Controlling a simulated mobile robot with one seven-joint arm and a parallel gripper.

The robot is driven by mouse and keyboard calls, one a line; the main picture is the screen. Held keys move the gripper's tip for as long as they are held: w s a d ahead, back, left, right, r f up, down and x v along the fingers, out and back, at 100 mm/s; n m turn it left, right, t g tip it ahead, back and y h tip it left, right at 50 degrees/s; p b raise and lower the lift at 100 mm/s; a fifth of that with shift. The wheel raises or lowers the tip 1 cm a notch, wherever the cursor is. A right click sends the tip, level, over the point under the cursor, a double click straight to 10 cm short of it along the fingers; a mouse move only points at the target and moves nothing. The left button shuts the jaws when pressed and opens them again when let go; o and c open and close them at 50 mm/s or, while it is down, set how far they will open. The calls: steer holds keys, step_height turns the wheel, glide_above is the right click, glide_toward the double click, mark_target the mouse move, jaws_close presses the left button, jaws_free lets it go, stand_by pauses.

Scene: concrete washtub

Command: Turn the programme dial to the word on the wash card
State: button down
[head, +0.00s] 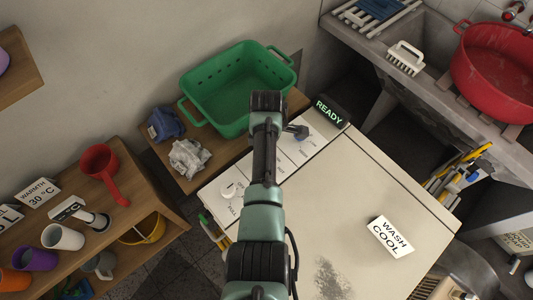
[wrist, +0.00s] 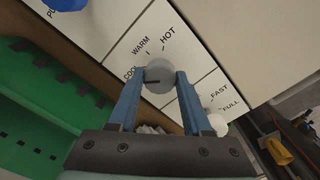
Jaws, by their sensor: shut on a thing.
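The wash card (head: 391,238) lies on the white machine top and reads "WASH COOL". The programme dial (wrist: 159,74) is a round grey-white knob with a dark pointer line, with COOL, WARM and HOT printed around it. The pointer is turned to the left, on the COOL side. My gripper (wrist: 158,80) has its two blue fingers shut on the dial, one on each side. In the head view my arm hides the dial and the fingertips. The machine (head: 340,190) shows a green "READY" on its display (head: 329,111).
A second white knob (head: 229,191) with FAST and FULL labels sits beside the dial. A blue knob (wrist: 65,3) is on its other side. A green basket (head: 238,88) stands behind my arm.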

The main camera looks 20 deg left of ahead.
steer(key=shift+a+n, duration=0.1)
steer(key=shift+n, duration=0.5)
steer(key=shift+r, duration=0.1)
steer(key=shift+c, duration=1.7)
jaws_free()
step_height(320, 180, up, 13)
